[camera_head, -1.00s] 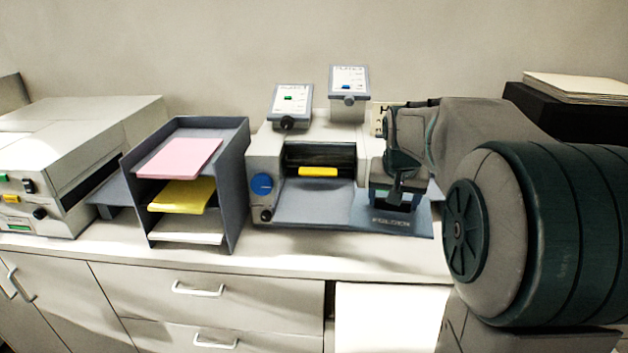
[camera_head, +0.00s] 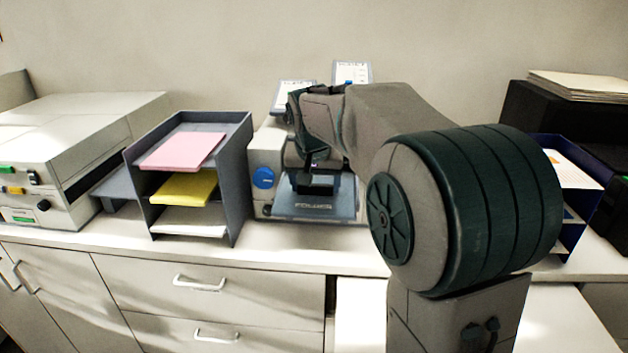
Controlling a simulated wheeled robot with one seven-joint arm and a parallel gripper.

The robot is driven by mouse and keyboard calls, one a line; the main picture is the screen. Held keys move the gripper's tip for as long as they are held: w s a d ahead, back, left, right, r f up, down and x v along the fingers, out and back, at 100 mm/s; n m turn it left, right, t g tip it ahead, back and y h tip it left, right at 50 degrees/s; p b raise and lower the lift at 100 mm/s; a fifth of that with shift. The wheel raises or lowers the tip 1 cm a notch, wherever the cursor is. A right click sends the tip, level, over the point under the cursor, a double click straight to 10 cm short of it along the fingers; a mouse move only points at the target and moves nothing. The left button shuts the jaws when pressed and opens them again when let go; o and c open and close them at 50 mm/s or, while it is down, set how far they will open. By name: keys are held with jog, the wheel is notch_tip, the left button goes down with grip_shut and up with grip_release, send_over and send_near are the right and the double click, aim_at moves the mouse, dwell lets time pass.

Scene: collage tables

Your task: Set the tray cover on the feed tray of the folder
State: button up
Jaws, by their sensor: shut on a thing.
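The tray cover (camera_head: 340,205) is a flat blue-grey panel with lettering along its front edge. My gripper (camera_head: 315,188) is shut on it from above. The folder (camera_head: 267,153) is a pale machine with a blue knob (camera_head: 263,177) on its left side. The cover lies in front of the folder's body, over where its feed tray sits, and hides most of that tray. I cannot tell whether the cover touches the tray or is held just above it. My arm hides the folder's right side and rollers.
A grey paper rack (camera_head: 238,170) with pink, yellow and white sheets stands close on the left. A pale machine (camera_head: 70,135) is farther left. On the right are a dark blue rack (camera_head: 572,215) and a black box (camera_head: 560,115) with papers on top. The front counter strip (camera_head: 190,252) is clear.

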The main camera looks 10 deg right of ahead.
notch_tip(320, 180, down, 2)
jog(key=shift+f+b, duration=0.1)
jog(key=shift+b, duration=0.4)
jog(key=shift+w+d+f+p, duration=0.1)
jog(key=shift+w+d+p, duration=0.15)
jog(key=shift+w, duration=0.4)
jog(key=shift+w+d+p, duration=0.15)
jog(key=shift+w+p, duration=0.15)
jog(key=shift+w, duration=0.3)
jog(key=shift+w+d+f+p, duration=0.15)
jog(key=shift+w+d+f, duration=0.05)
jog(key=shift+w, duration=0.4)
jog(key=shift+w+d+f+p, duration=0.15)
jog(key=shift+w, duration=0.4)
jog(key=o, duration=1.1)
jog(key=b+v, duration=0.2)
jog(key=v, duration=1.1)
jog(key=shift+s+r, duration=0.1)
jog(key=shift+r, duration=0.25)
